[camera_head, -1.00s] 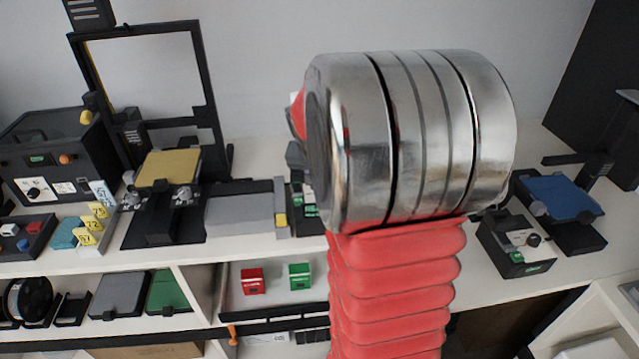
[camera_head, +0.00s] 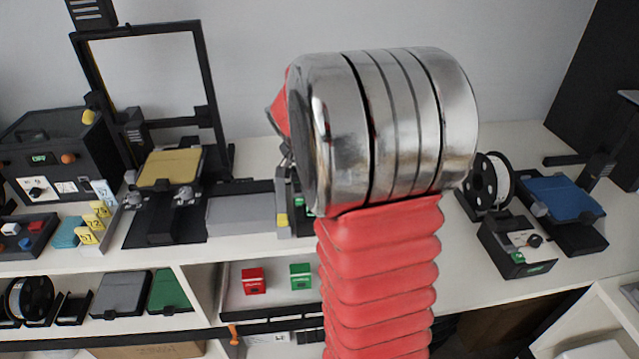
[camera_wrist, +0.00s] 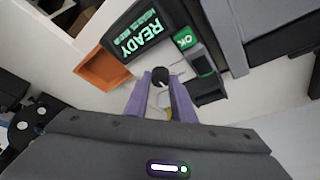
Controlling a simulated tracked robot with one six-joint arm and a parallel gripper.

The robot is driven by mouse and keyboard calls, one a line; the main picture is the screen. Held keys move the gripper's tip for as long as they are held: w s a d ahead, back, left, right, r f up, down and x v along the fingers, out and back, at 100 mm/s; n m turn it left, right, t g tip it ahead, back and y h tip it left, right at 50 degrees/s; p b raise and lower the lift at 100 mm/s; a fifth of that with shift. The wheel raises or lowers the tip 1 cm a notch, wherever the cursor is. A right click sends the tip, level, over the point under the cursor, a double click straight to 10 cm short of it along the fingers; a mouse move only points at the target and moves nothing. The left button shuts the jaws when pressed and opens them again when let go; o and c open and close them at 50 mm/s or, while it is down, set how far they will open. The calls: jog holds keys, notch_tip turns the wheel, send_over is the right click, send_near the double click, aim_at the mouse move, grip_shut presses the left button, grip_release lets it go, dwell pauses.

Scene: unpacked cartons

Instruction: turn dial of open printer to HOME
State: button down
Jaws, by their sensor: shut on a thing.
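In the wrist view, my gripper's purple fingers (camera_wrist: 161,88) are shut on a small round black dial (camera_wrist: 160,74). Thin lines run on the pale face beside it. A dark panel with green READY text (camera_wrist: 142,36) and a green OK patch (camera_wrist: 186,39) lie close by, turned in the picture. I cannot read a HOME mark or the dial's setting. In the head view, an open-frame printer with a yellow bed (camera_head: 170,167) stands at left centre. My arm hides my gripper and most of the control area right of that printer.
An enclosed black printer (camera_head: 60,150) stands at far left. A black spool (camera_head: 483,185), a small control box (camera_head: 515,247) and a blue-bed printer (camera_head: 562,203) stand at right. In the wrist view, an orange tray (camera_wrist: 103,69) lies beside the READY panel.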

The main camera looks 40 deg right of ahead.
jog(key=shift+w+a, duration=0.2)
jog(key=c, duration=1.8)
grip_release()
jog(key=shift+o, duration=1.4)
jog(key=shift+d, duration=0.1)
jog(key=v, duration=1.3)
jog(key=shift+r, duration=0.35)
jog(key=shift+s, duration=0.1)
